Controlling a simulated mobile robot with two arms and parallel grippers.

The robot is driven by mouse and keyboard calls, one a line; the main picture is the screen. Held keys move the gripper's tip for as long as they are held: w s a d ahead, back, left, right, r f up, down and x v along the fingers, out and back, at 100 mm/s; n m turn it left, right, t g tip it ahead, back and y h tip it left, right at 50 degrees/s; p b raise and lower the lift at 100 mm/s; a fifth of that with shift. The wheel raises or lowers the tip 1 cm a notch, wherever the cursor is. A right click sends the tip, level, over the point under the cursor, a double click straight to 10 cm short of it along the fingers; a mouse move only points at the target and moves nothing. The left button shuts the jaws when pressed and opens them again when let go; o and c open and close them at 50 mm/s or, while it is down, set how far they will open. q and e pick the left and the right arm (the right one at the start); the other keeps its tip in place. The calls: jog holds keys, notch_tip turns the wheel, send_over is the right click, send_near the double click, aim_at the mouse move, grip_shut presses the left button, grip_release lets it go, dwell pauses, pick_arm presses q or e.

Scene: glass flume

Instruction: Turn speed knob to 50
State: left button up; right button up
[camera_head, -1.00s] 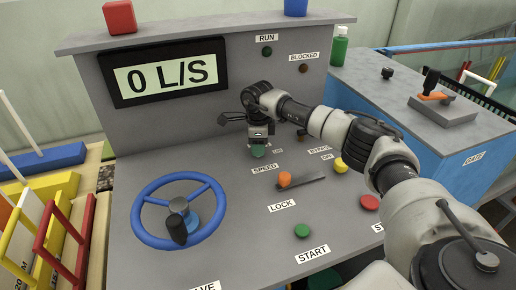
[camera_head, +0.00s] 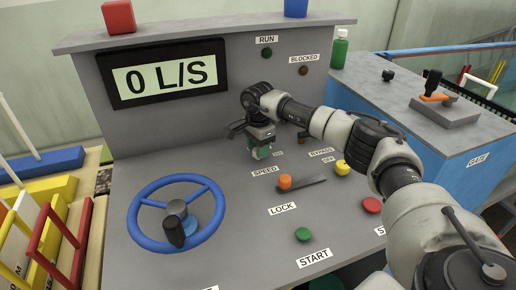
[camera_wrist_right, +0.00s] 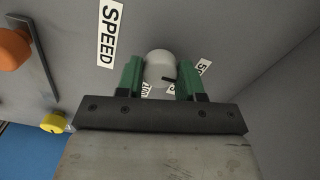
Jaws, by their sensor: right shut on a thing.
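The speed knob (camera_wrist_right: 160,64) is a pale round knob beside the SPEED label (camera_wrist_right: 109,32) on the grey console. A short dark mark shows at its lower right, between a partly hidden label (camera_wrist_right: 146,89) and a label that starts with 5 (camera_wrist_right: 203,66). I cannot tell exactly where the mark points. My right gripper (camera_wrist_right: 160,75) has its green fingers on either side of the knob, shut on it. In the head view my right gripper (camera_head: 261,152) hides the knob, above the SPEED label (camera_head: 265,170). The display (camera_head: 165,73) reads 0 L/S. My left gripper is not in view.
A blue valve wheel (camera_head: 150,236) stands at left.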

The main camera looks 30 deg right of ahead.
jog(key=shift+r, duration=0.1)
dwell(0.3)
jog(key=o, duration=0.9)
jog(key=shift+o, duration=0.2)
notch_tip(320, 180, up, 11)
jog(key=shift+b, duration=0.45)
jog(key=shift+f, duration=0.2)
